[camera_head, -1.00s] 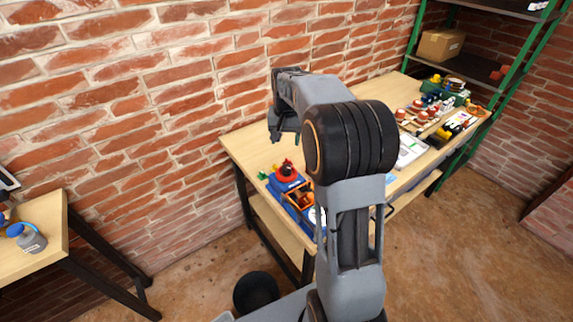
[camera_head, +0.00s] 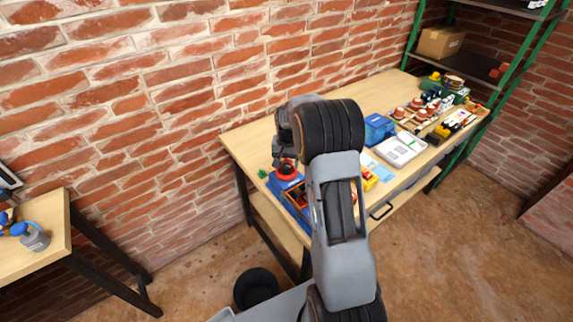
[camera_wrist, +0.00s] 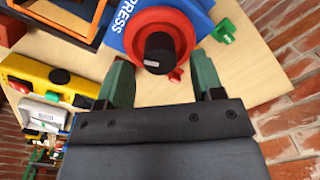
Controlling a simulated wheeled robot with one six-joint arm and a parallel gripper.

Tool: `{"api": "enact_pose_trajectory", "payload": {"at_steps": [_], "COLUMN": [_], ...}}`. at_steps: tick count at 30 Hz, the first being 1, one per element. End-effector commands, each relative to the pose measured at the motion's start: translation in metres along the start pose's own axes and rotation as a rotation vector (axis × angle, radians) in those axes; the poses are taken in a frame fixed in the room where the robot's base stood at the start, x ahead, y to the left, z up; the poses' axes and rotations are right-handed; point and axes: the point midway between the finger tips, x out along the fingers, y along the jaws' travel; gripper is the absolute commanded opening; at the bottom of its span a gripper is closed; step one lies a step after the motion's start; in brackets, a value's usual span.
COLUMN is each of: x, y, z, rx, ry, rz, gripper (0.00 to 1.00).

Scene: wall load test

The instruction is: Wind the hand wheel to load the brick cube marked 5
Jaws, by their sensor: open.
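The red hand wheel (camera_wrist: 185,30) with a black knob (camera_wrist: 160,52) sits on a blue press (camera_wrist: 120,25) lettered "PRESS" in the wrist view. In the head view the wheel (camera_head: 287,168) shows just below my wrist, on the blue press (camera_head: 286,184) at the table's near left end. My gripper (camera_wrist: 158,75) is open, its two green fingers on either side of the knob's lower end in the picture. I cannot tell whether they touch it. The orange-edged frame (camera_wrist: 60,20) beside the press shows partly. The cube marked 5 cannot be made out.
A small green piece (camera_wrist: 224,32) lies right of the wheel. A yellow tool (camera_wrist: 45,78) lies at left. A white tray (camera_head: 400,149) and a blue bin (camera_head: 378,128) stand farther along the table (camera_head: 255,140). A brick wall (camera_head: 150,100) runs behind.

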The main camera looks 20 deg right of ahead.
Motion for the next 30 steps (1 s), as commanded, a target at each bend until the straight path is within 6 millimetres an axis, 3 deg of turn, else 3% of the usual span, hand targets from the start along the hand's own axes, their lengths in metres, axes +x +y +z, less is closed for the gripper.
{"api": "enact_pose_trajectory", "payload": {"at_steps": [6,17,30], "x": [0.015,0.018,0.018], "y": [0.000,0.000,0.000], "z": [0.000,0.000,0.000], "rx": [0.000,0.000,0.000], "ry": [-0.001,0.000,0.000], "rz": [0.000,0.000,0.000], "gripper": [0.61,0.61,0.19]}}
